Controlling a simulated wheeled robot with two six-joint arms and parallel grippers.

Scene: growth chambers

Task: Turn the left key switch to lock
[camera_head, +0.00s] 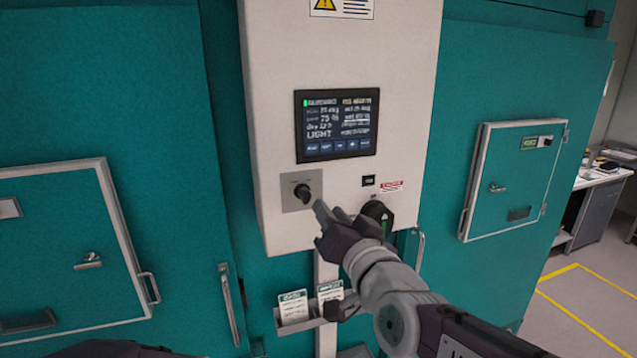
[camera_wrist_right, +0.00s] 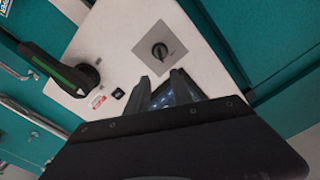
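The key switch (camera_head: 302,192) is a round black knob on a square grey plate, low on the left of the white control panel (camera_head: 270,110). It also shows in the right wrist view (camera_wrist_right: 159,50), just beyond the fingertips. The small marks on its plate are too small to read. My right gripper (camera_head: 329,209) is in front of the panel, just right of and below the switch, apart from it. In the wrist view its two fingers (camera_wrist_right: 163,80) are spread with nothing between them. My left gripper is not in view.
A black handle with a green stripe (camera_wrist_right: 62,74) sits on the panel beside the switch, partly behind my right gripper in the head view. A lit screen (camera_head: 337,125) is above. Card holders (camera_head: 293,307) hang below. Teal chamber doors (camera_head: 100,90) flank the panel.

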